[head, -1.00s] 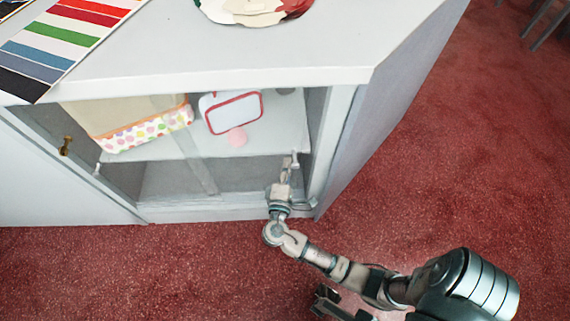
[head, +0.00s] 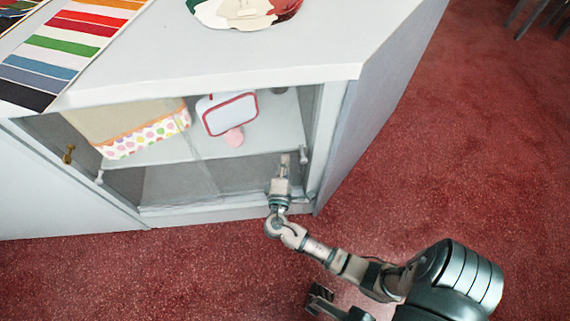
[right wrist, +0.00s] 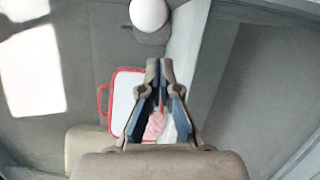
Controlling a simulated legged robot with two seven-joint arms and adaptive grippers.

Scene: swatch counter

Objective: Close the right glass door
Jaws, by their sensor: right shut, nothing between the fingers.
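The right glass door is a clear sliding-looking pane at the front of the grey cabinet (head: 225,70). Its glass is hard to make out in the head view. A small pale handle (head: 303,157) stands near the cabinet's right post, and a white round knob (right wrist: 150,14) shows close up in the right wrist view. My right gripper (head: 285,158) is shut and empty, low at the front opening, just left of the handle. Its fingertips (right wrist: 160,65) lie below the knob in the wrist view; contact cannot be told.
Behind the glass, a shelf holds a dotted fabric box (head: 145,135), a red-edged white case (head: 230,112) and a pink piece (head: 233,137). A second pale handle (head: 99,177) and brass knob (head: 69,153) are left. Red carpet (head: 420,170) is clear.

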